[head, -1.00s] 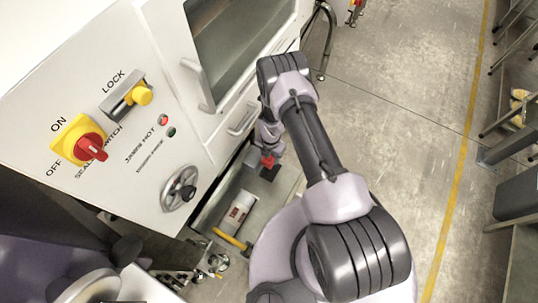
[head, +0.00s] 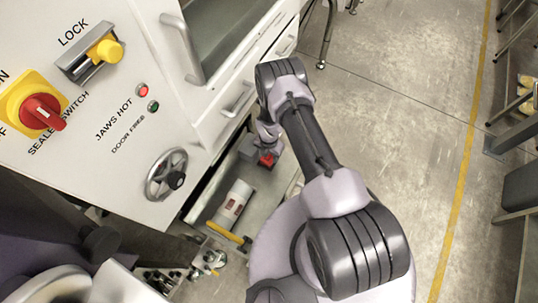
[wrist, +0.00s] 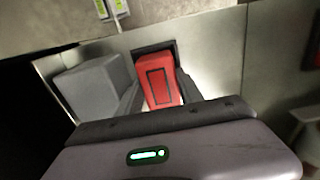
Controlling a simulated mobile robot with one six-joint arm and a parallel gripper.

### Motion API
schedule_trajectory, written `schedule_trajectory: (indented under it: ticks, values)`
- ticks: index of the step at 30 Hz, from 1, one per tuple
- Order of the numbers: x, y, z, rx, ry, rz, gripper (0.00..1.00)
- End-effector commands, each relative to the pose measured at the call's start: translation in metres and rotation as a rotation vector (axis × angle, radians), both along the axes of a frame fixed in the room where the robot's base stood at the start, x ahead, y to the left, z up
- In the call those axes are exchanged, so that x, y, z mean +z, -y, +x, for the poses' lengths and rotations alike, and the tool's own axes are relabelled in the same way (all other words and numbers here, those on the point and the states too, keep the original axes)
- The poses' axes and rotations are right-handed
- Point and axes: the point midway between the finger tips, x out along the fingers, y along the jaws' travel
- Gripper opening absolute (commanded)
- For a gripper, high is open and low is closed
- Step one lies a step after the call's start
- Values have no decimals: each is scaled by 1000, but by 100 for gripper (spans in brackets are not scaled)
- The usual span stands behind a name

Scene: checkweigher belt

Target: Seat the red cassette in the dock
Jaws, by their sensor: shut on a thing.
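The red cassette (wrist: 164,82) is a small red block with a dark rectangular outline on its face. It shows between the fingers of my gripper (wrist: 160,98) in the wrist view, and as a small red patch (head: 267,159) below the gripper (head: 267,145) in the head view. My gripper is shut on it. A dark square frame (wrist: 172,44), which looks like the dock, lies right behind the cassette's far end. The cassette overlaps it in the picture; I cannot tell how deep it sits. The cassette's near end is partly hidden by my gripper.
A grey block (wrist: 95,84) stands just left of the cassette. In the head view, a white labelled cylinder (head: 232,203) and a yellow bar (head: 228,233) lie on the low shelf. The white machine panel with its handwheel (head: 166,174) rises at left. Open floor lies right.

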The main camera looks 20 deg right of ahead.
Motion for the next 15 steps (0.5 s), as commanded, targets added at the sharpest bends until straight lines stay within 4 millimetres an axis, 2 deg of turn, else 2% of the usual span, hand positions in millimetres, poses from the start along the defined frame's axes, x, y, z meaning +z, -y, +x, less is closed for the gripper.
schedule_trajectory:
  ticks: [8,9,12,15]
  values:
    - [-1,0,0,0,0,0,0]
    - [-1,0,0,0,0,0,51]
    - [-1,0,0,0,0,0,69]
    - [-2,0,0,0,1,0,69]
